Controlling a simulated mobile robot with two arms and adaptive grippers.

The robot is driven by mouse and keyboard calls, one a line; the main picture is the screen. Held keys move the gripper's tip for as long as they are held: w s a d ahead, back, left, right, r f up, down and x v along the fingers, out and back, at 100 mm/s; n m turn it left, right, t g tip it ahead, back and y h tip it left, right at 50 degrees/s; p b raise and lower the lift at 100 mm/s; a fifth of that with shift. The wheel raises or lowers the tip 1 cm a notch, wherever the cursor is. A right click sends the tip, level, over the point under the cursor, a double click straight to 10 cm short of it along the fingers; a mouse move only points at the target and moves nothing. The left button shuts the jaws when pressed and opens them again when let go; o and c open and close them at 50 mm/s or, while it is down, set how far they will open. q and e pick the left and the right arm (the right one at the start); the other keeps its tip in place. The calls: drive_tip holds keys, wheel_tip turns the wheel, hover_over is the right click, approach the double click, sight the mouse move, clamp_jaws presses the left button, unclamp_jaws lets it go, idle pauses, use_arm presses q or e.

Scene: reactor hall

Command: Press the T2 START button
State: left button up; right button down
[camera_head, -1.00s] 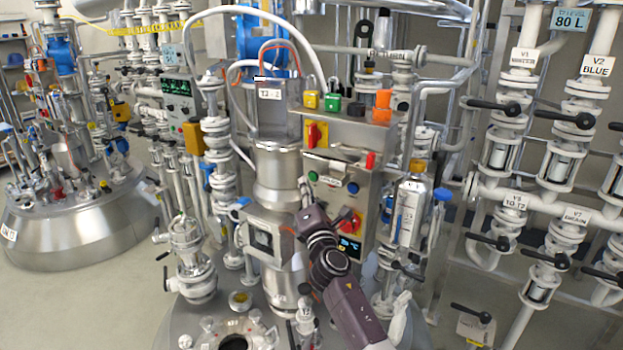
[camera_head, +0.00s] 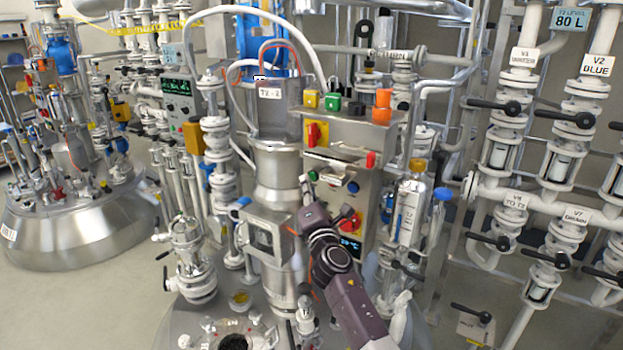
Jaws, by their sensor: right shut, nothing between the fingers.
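The control panel (camera_head: 338,203) stands on the reactor in the middle of the head view. A green button (camera_head: 312,175) is at its upper left, with a small white label to its right that is too small to read. A blue button (camera_head: 353,187) sits right of the label. My right gripper (camera_head: 306,188) reaches up from below, shut and empty. Its tip is just below and left of the green button in the picture. I cannot tell whether it touches the button. It covers the panel's left lower part. My left gripper is not in view.
A red stop knob on yellow (camera_head: 350,220) and a small display (camera_head: 350,244) lie right of my gripper. A red-yellow switch (camera_head: 316,134) is above the panel. The steel column (camera_head: 276,180) stands close on the left, a clear cylinder (camera_head: 409,215) on the right.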

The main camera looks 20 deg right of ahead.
drive_tip(key=shift+w+d, duration=0.3)
drive_tip(key=shift+d, duration=0.1)
idle(0.8)
drive_tip(key=shift+a, duration=0.1)
drive_tip(key=shift+s+a, duration=0.5)
drive_tip(key=s+a, duration=0.1)
drive_tip(key=a, duration=0.1)
drive_tip(key=s+a+p, duration=0.1)
drive_tip(key=s+a, duration=0.1)
idle(0.6)
idle(0.5)
